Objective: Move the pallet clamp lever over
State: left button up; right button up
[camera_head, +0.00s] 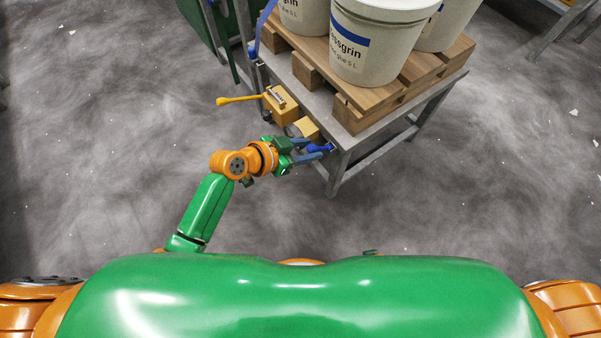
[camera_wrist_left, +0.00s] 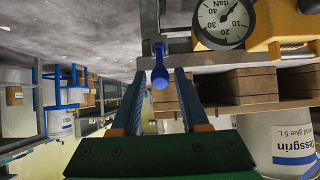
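A small lever with a blue knob (camera_head: 320,148) sits at the near edge of the metal stand, below the pallet. My left gripper (camera_head: 313,151) is open around or just short of the knob; I cannot tell the exact depth. A yellow lever (camera_head: 237,100) sticks out to the left from a yellow box on the same stand. No label shows which lever is the pallet clamp's.
The wooden pallet (camera_head: 352,118) carries several white pails (camera_head: 364,45) on the metal stand (camera_head: 337,160). A round dial gauge (camera_wrist_left: 223,20) in a yellow housing (camera_wrist_left: 268,24) is close to the right finger. The grey floor left of the stand is clear.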

pick_arm(q)
grip_shut()
jog(key=shift+s+a+f+b, duration=0.25)
jog(key=shift+a+f, duration=0.1)
jog(key=shift+f, duration=0.15)
jog(key=shift+s+a+f+b, duration=0.25)
jog(key=shift+a+f, duration=0.05)
jog(key=shift+f, duration=0.2)
jog(key=shift+s+a+f+b, duration=0.15)
jog(key=shift+a+f+b, duration=0.05)
jog(key=shift+f+b, duration=0.35)
jog(key=shift+s+a+f+b, duration=0.2)
jog(key=shift+f+b, duration=0.2)
jog(key=shift+f, duration=0.2)
